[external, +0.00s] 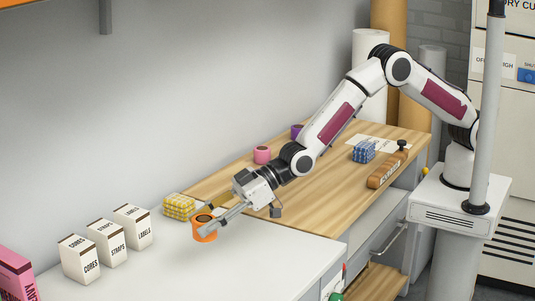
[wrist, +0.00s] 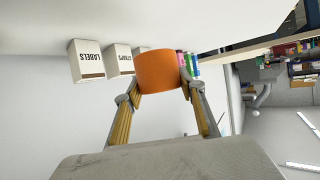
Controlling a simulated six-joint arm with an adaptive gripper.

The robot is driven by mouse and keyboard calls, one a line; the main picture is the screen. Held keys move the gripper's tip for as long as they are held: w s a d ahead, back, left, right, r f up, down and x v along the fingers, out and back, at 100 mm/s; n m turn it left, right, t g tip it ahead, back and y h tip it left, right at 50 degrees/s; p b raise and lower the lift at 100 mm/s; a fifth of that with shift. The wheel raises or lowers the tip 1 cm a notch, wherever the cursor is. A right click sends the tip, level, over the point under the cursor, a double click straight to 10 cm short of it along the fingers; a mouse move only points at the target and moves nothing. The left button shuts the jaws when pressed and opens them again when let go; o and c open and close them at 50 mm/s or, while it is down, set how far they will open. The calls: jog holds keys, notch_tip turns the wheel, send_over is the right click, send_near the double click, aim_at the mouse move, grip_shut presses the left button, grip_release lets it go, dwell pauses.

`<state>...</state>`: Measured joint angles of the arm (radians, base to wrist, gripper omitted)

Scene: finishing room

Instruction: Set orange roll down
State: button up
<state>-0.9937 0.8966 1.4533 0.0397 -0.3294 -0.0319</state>
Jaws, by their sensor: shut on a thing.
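The orange roll (external: 205,234) is between the fingers of my gripper (external: 218,219), over the white bench top (external: 285,262) at its left end. My gripper is shut on the roll, with a finger on each side. In the wrist view, the orange roll (wrist: 162,70) sits between the two fingertips (wrist: 158,90). I cannot tell whether the roll's underside touches the white top or hangs just above it.
White boxes, marked LABELS (external: 133,226), STRAPS (external: 107,242) and CORES (external: 78,259), stand at left. A yellow checked pack (external: 179,207) is behind the roll. A pink roll (external: 262,155), purple roll (external: 297,131) and blue pack (external: 364,151) stand on wood. White top right of the roll is clear.

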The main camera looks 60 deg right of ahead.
jog(key=shift+f, duration=0.1)
dwell(0.3)
jog(key=shift+f, duration=3)
jog(key=shift+f, duration=1.85)
jog(key=shift+f, duration=0.15)
jog(key=o, duration=1.1)
jog(key=shift+o, duration=0.2)
jog(key=shift+v, duration=6.05)
